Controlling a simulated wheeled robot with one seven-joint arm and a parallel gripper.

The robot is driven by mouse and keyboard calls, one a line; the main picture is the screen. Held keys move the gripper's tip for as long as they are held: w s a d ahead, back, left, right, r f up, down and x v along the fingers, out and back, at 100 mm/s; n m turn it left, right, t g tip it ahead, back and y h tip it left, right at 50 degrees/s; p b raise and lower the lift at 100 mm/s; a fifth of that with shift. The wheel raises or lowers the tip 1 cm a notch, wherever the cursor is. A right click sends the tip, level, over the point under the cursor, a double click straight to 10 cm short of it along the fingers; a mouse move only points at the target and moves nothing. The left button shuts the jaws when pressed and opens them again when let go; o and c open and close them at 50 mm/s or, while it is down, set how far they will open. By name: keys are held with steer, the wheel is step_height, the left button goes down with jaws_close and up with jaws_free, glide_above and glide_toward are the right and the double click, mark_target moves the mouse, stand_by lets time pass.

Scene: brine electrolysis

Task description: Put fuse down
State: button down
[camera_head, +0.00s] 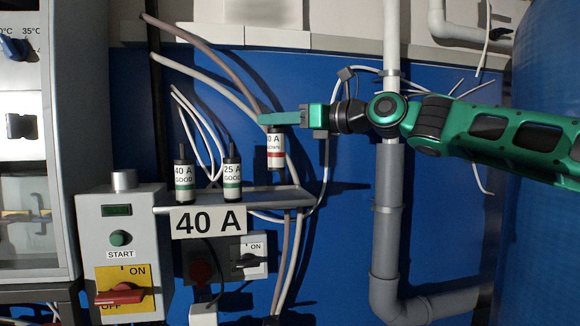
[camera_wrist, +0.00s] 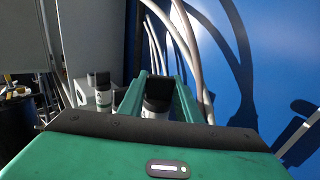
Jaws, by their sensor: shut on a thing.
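A fuse with a red band (camera_head: 276,148), its label partly covered, is held upright in my gripper (camera_head: 270,119) in the head view. The gripper is shut on its top, and the fuse hangs above the right part of the small grey shelf (camera_head: 288,197). In the wrist view the held fuse (camera_wrist: 157,97) sits between the two green fingers. Two fuses stand upright on the shelf to its left: one labelled 40 A GOOD (camera_head: 184,180) and one labelled 25 A GOOD (camera_head: 232,180).
A 40 A sign (camera_head: 208,221) hangs on the shelf front. A control box (camera_head: 121,250) with a START button and red switch stands at left. Cables run down the blue wall behind the held fuse. A grey pipe (camera_head: 388,230) stands at right. The shelf's right end looks bare.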

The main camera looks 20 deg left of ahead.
mark_target(283, 148)
steer(key=shift+w+d+f, duration=0.25)
steer(key=shift+d+f, duration=0.05)
steer(key=shift+f, duration=0.25)
steer(key=shift+w+d+f, duration=0.25)
steer(key=shift+f, duration=0.25)
steer(key=shift+d+f, duration=0.1)
steer(key=shift+f, duration=2.1)
steer(key=shift+f, duration=0.1)
steer(key=c, duration=1.3)
jaws_free()
steer(key=shift+v, duration=5.9)
steer(key=shift+s, duration=0.1)
